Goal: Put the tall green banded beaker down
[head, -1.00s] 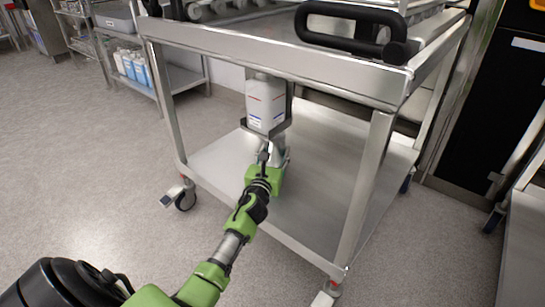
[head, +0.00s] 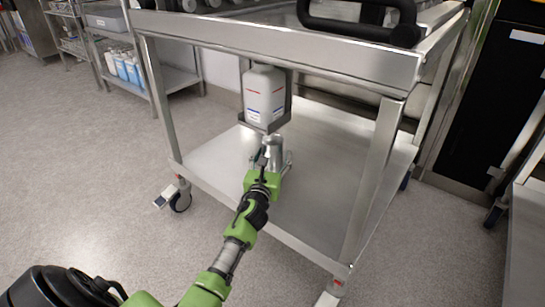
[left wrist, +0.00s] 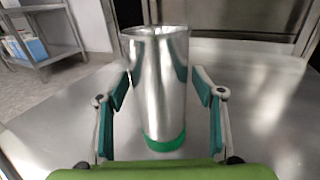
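The tall beaker (left wrist: 162,85) is shiny metal with a green band around its base. It stands upright on the cart's lower shelf (head: 335,150), and in the head view the beaker (head: 274,147) shows small beneath a hanging white bottle. My left gripper (left wrist: 160,100) has its two fingers spread, one on each side of the beaker. A narrow gap shows between each finger and the beaker wall. In the head view my left gripper (head: 272,162) is low over the shelf, reaching in from the front. My right gripper is not in view.
A white bottle (head: 264,95) sits in a metal holder just above and behind the beaker. The cart's top (head: 290,50) overhangs the shelf, and its front legs (head: 370,185) stand either side. Bare shelf lies right of the beaker. A rack with bottles (head: 128,67) stands at back left.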

